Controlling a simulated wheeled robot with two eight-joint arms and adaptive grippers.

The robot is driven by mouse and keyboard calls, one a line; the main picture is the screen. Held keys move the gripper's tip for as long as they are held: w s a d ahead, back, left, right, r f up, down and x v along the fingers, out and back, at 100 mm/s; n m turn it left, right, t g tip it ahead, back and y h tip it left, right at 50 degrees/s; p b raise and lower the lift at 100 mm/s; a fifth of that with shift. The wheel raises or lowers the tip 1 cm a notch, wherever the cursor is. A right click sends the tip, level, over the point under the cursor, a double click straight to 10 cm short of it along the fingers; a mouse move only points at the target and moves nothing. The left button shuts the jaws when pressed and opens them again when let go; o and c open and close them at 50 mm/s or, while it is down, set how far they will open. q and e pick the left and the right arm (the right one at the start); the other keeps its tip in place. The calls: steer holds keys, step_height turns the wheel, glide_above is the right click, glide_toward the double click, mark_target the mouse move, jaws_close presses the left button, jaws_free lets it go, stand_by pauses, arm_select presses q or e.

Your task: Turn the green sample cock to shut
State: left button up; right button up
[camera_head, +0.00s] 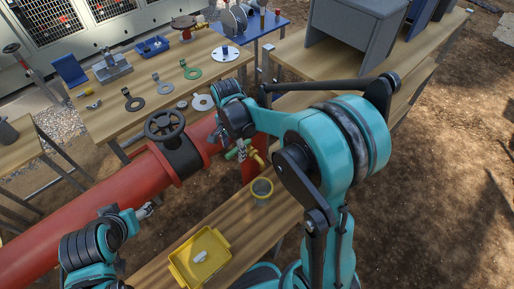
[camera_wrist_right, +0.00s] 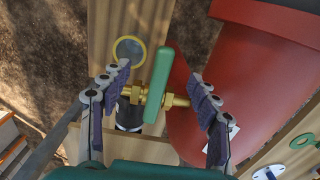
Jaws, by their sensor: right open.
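The green sample cock has a green lever (camera_wrist_right: 159,84) and a brass body (camera_wrist_right: 138,92). It sticks out from the red pipe (camera_wrist_right: 240,70). In the head view its brass part (camera_head: 256,157) shows just below my right wrist. In the wrist view the lever lies across the line of the brass body. My right gripper (camera_wrist_right: 156,76) is open, with one finger on each side of the lever and a gap to both. My left gripper (camera_head: 146,211) is low over the pipe in the head view; its fingers are too small to tell open or shut.
A black handwheel (camera_head: 164,125) stands on the pipe. A grey cup with a yellow rim (camera_head: 262,187) stands below the cock on a wooden bench. A yellow tray (camera_head: 183,264) holds a white item. The back table (camera_head: 150,112) carries rings and tools.

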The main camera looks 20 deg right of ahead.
mark_target(234, 151)
step_height(234, 151, up, 7)
steer(key=p, duration=0.5)
step_height(234, 151, up, 12)
stand_by(0.6)
